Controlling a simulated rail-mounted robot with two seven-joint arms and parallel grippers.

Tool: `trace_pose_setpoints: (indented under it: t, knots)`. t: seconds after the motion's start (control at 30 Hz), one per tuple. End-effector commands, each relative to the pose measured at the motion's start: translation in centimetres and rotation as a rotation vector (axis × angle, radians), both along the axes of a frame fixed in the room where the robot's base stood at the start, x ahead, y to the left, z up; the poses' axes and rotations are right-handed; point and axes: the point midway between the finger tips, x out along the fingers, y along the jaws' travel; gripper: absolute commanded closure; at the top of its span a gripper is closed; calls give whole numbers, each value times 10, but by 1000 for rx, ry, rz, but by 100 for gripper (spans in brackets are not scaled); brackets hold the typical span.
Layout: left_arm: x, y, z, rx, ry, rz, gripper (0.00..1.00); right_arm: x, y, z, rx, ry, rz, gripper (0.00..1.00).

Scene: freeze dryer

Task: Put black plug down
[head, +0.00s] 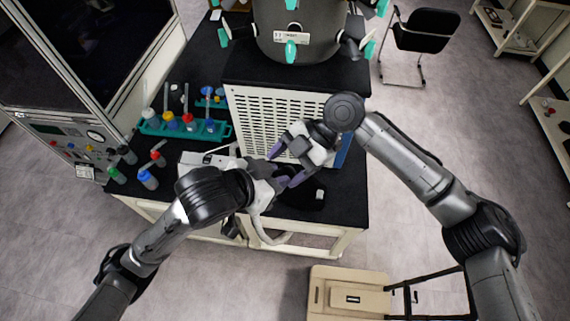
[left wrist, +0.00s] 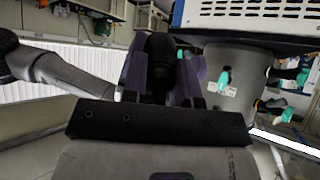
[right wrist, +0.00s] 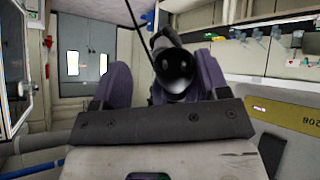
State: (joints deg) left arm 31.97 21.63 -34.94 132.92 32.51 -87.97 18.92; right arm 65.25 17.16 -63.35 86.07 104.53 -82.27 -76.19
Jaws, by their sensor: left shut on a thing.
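The black plug (left wrist: 160,68) is between the purple fingers of my left gripper (left wrist: 161,75), which is shut on it. In the right wrist view the plug (right wrist: 174,70) shows as a dark hollow-ended cylinder. It lies between the spread fingers of my right gripper (right wrist: 162,85), with a visible gap to the left finger. In the head view my left gripper (head: 294,180) and right gripper (head: 284,152) are close together above the front of the black bench. The plug cannot be made out clearly there.
A white vented box (head: 265,118) stands behind the grippers, under a grey drum with teal valves (head: 290,48). A teal rack (head: 185,130) with several flasks and loose bottles (head: 148,180) are left.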

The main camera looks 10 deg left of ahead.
Motion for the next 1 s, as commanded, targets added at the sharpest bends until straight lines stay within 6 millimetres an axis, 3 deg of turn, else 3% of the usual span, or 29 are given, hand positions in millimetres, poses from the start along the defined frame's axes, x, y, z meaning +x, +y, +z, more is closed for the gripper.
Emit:
trace_pose_setpoints:
  t: [0.6, 1.0]
  knots:
    - [1, 1, 0, 2, 0, 2, 100, 36, -57, 63, -2, -1, -1, 33]
    - [8, -5, -9, 4, 2, -57, 100, 44, -70, 77, -2, 1, 0, 33]
